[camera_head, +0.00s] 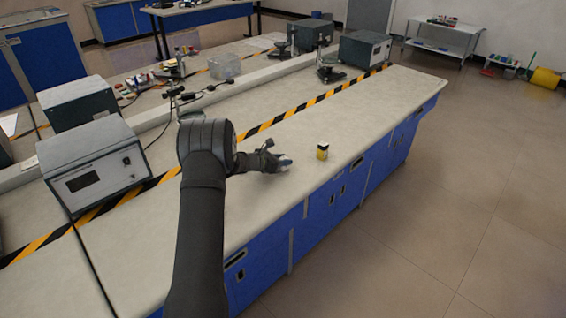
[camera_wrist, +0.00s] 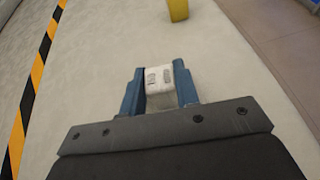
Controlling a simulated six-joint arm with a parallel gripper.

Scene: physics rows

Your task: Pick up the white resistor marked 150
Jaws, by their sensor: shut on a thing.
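The white resistor (camera_wrist: 160,78) is a small pale block with grey markings on its face, too small to read. It sits between the two blue fingers of my gripper (camera_wrist: 161,90) in the wrist view, and the fingers are shut on it. In the head view my gripper (camera_head: 284,163) is low over the light bench top, with a whitish thing at its tip. I cannot tell whether the block touches the bench.
A small yellow block with a dark part (camera_head: 322,152) stands on the bench just right of my gripper; it also shows in the wrist view (camera_wrist: 178,10). Yellow-black tape (camera_head: 290,115) runs along the bench. A grey instrument box (camera_head: 92,172) stands at left. Bench space (camera_head: 370,115) beyond is clear.

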